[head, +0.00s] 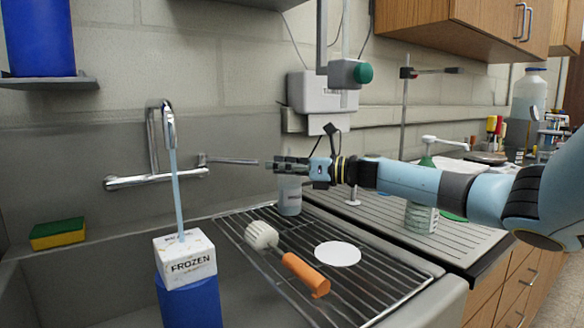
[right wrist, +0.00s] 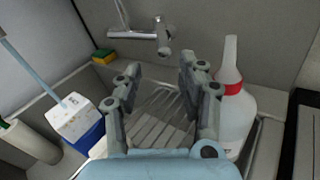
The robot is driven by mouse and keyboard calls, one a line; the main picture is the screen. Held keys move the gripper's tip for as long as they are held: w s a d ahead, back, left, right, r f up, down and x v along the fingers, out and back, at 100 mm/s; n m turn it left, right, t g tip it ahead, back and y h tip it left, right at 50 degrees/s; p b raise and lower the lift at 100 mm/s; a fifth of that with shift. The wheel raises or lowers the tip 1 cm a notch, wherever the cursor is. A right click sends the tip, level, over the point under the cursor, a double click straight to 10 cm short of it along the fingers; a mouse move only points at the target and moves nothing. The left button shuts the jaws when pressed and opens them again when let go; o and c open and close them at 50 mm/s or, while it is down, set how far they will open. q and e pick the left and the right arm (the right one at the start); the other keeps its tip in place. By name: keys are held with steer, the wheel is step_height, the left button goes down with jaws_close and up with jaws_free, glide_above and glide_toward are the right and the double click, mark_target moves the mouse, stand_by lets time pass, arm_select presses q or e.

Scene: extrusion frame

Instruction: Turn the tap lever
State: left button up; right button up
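The chrome tap (head: 155,178) is on the wall above the sink, with a tall curved spout (head: 168,125). Its lever (head: 232,161) sticks out to the right, roughly level. My right gripper (head: 277,165) is just right of the lever tip in the head view. In the right wrist view the gripper (right wrist: 160,65) is open and empty, its two fingers apart. There the tap (right wrist: 135,34) shows beyond the fingertips, and the lever (right wrist: 164,38) points towards the camera, above the gap. Whether a finger touches the lever cannot be told. My left gripper is not in view.
A white bottle with a red collar (right wrist: 235,105) stands close to the right finger. A FROZEN box (head: 187,262) sits on a blue container, a light-blue rod rising from it. A brush (head: 300,270) lies on the drying rack (head: 375,298). A sponge (head: 57,233) sits at left.

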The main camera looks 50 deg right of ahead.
steer(key=shift+v, duration=1.85)
stand_by(1.7)
